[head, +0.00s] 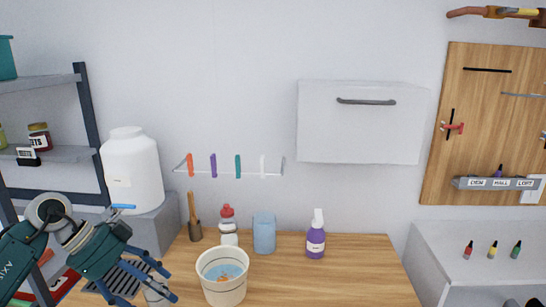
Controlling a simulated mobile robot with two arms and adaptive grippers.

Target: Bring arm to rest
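My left arm comes in from the lower left, and its dark teal gripper (170,286) with blue fingers hangs over the left end of the wooden counter (340,280). The fingers look spread apart, with nothing seen between them. The gripper is left of a white bucket (222,292) with blue and orange contents, and a gap shows between them. My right gripper is not in view.
A white jug (131,170) and shelves (55,83) are at left. The counter's right part is clear.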

